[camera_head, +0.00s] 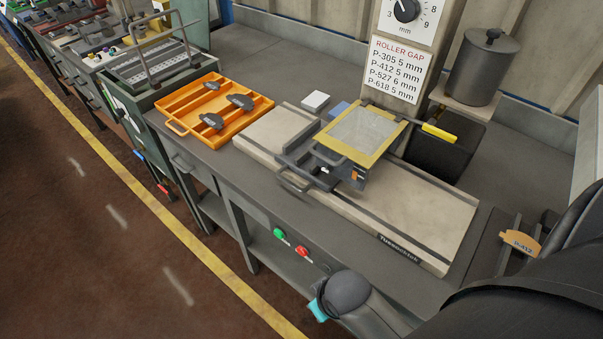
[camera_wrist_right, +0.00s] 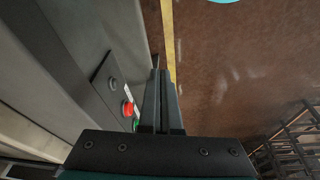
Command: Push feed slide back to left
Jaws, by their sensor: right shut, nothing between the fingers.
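The feed slide (camera_head: 298,164) is a dark block with a curved front handle (camera_head: 294,184). It sits on the pale machine bed (camera_head: 430,207), left of and partly under a yellow-framed clear guard (camera_head: 362,133). My right gripper (camera_wrist_right: 160,78) is shut and empty in the right wrist view. It points down past the bench front, near a red button (camera_wrist_right: 128,108), apart from the slide. In the head view my right arm comes in at the lower right, and its fingers cannot be made out. My left gripper does not show.
An orange tray (camera_head: 177,127) with several dark brake shoes stands left of the bed. A small white block (camera_head: 315,101) lies behind it. Green (camera_head: 279,233) and red (camera_head: 302,251) buttons are on the bench front. A dark canister (camera_head: 484,68) stands at the back right.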

